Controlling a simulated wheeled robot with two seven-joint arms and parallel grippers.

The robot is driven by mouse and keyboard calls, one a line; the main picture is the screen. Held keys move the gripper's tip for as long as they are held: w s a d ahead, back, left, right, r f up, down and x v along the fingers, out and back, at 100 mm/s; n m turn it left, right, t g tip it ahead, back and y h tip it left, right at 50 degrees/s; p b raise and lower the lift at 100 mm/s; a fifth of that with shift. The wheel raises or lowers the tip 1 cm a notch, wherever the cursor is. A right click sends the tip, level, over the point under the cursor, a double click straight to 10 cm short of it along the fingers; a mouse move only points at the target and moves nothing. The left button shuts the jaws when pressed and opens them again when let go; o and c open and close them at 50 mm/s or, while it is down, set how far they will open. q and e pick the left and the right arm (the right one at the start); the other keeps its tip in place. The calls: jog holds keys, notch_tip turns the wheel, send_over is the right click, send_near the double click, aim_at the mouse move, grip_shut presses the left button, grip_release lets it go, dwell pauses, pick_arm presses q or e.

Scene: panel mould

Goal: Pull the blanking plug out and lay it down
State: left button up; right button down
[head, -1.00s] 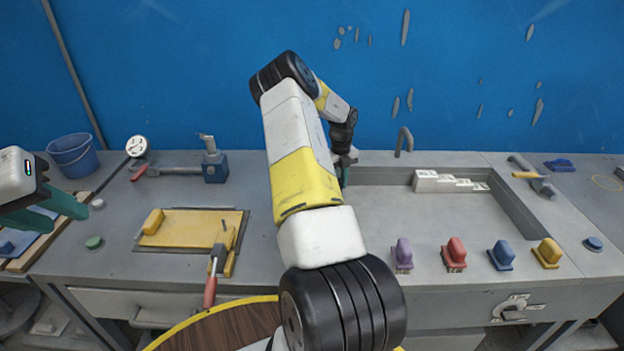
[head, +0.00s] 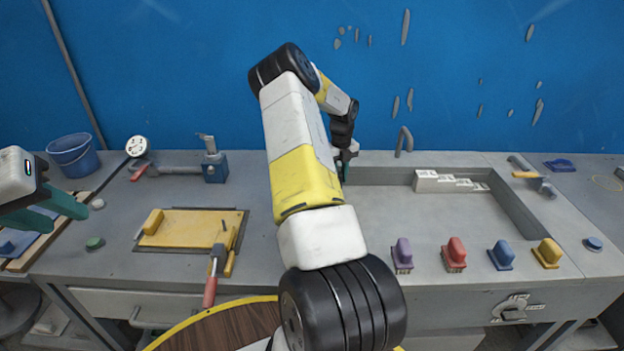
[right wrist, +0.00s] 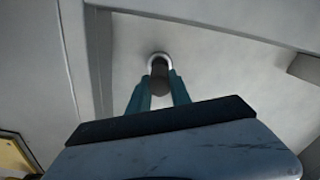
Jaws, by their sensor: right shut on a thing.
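The blanking plug (right wrist: 159,78) shows in the right wrist view as a dark grey cylinder between my right fingertips. A pale ring (right wrist: 160,56) curves around its far end. I cannot tell whether the plug is still seated or clear of its hole. My right gripper (right wrist: 158,88) has its teal fingers shut on the plug. In the head view the right gripper (head: 344,166) is at the back left corner of the grey mould (head: 440,215), partly hidden by my own arm. My left gripper (head: 52,207) is open and empty above the bench's left end.
A yellow board (head: 190,228) and a red-handled tool (head: 212,277) lie left of the mould. Coloured handled blocks, such as the purple one (head: 402,256), line its front edge. White stepped blocks (head: 440,182) sit at its back. Bare bench (head: 240,195) lies right of the board.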

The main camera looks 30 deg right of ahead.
jog(key=shift+r, duration=0.15)
jog(key=shift+r, duration=1.9)
jog(key=shift+a, duration=0.1)
